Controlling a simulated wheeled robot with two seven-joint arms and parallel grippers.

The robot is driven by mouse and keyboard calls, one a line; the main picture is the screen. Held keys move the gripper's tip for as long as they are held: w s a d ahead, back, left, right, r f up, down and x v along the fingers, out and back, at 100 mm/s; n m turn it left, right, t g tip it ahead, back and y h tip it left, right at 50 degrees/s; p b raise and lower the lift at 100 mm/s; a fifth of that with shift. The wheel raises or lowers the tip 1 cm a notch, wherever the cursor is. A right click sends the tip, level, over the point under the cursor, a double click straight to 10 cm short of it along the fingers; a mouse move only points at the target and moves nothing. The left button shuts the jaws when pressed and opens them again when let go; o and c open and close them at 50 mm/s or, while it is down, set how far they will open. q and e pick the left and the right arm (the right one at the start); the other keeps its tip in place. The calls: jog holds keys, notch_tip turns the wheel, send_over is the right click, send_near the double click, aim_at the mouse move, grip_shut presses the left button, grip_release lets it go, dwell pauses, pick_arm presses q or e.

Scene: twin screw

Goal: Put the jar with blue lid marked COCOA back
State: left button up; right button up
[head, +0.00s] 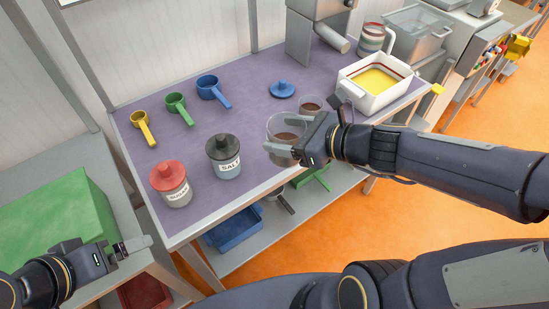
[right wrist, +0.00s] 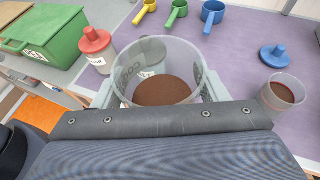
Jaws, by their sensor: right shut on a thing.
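The clear COCOA jar (head: 282,124) has no lid on and holds brown powder. My right gripper (head: 286,146) is shut on it at the front of the purple table. In the right wrist view the jar (right wrist: 155,60) is between the two fingers, with lettering partly seen through its wall. I cannot tell whether its base touches the table. The blue lid (head: 283,89) lies apart on the table behind the jar; it also shows in the right wrist view (right wrist: 275,56). My left gripper (head: 130,247) is at lower left, away from the jar, its opening unclear.
A small clear cup (head: 310,105) with brown powder stands close right of the jar. A SALT jar (head: 224,158) and red-lidded jar (head: 171,184) stand left. Yellow, green and blue scoops (head: 211,90) lie behind. A white tub (head: 376,95) is at right.

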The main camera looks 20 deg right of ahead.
jog(key=shift+s+a+f, duration=0.25)
jog(key=shift+s+f, duration=0.05)
jog(key=shift+s, duration=0.05)
jog(key=shift+w+d+f+b, duration=0.15)
jog(key=shift+w+f+b, duration=0.55)
jog(key=shift+w+f, duration=1.55)
jog(key=shift+w+d+f+b, duration=0.2)
jog(key=shift+w+f+b, duration=0.55)
jog(key=shift+w+f, duration=1.45)
jog(key=shift+w+d+f+b, duration=0.15)
jog(key=shift+w+f+b, duration=0.55)
jog(key=shift+w+f, duration=1.5)
jog(key=shift+w+r, duration=0.15)
jog(key=shift+r, duration=0.1)
